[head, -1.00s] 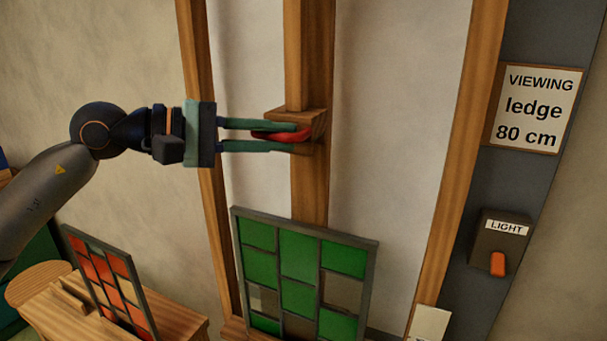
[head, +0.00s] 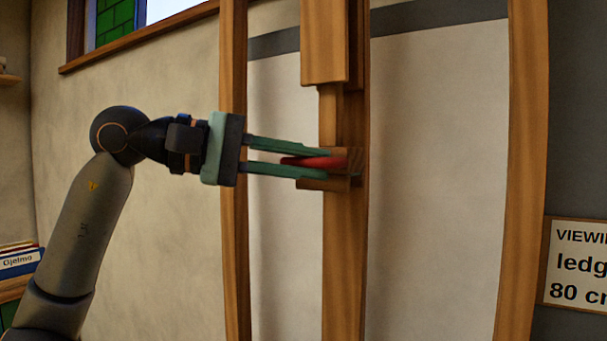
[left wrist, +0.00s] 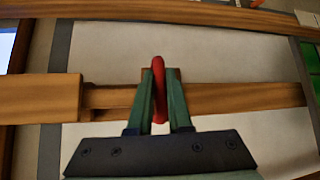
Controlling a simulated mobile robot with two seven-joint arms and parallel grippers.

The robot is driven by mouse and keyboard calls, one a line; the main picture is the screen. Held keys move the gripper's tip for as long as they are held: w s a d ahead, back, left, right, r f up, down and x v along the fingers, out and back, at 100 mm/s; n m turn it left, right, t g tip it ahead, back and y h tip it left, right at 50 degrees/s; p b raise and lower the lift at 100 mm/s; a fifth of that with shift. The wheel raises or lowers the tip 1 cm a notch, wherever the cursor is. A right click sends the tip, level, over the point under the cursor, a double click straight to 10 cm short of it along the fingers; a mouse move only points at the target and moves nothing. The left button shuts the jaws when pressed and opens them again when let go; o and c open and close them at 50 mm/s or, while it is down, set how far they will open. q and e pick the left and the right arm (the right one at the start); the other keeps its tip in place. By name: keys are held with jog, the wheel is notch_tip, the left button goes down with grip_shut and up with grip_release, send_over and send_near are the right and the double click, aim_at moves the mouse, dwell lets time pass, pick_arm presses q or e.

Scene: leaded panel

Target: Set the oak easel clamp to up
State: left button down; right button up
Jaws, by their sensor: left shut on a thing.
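The oak easel clamp (head: 312,184) is a small wooden block with a red handle (head: 318,162), on the central oak post (head: 345,260). My left gripper (head: 325,164) reaches in from the left, its green fingers shut on the red handle from above and below. In the left wrist view the red handle (left wrist: 158,80) stands between the fingers, and they hide part of the clamp block. A thicker oak block (head: 325,40) sits on the post above the clamp, with a gap of bare post between them. My right gripper is not in view.
Oak uprights stand left (head: 234,250) and right (head: 525,150) of the post, before a pale wall. A sign (head: 575,265) hangs at lower right. A window (head: 135,20) is at upper left. A green panel edge (left wrist: 311,55) shows in the left wrist view.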

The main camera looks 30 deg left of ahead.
pick_arm(q)
jog(key=shift+r, duration=0.2)
jog(key=c, duration=0.8)
grip_release()
jog(key=shift+f, duration=0.15)
jog(key=shift+c, duration=0.2)
jog(key=shift+s+a, duration=0.35)
jog(key=shift+a, duration=0.05)
jog(key=b+v, duration=0.1)
jog(key=v, duration=1)
jog(key=shift+s+a+b, duration=0.15)
jog(key=shift+s+b, duration=0.05)
jog(key=shift+b, duration=0.2)
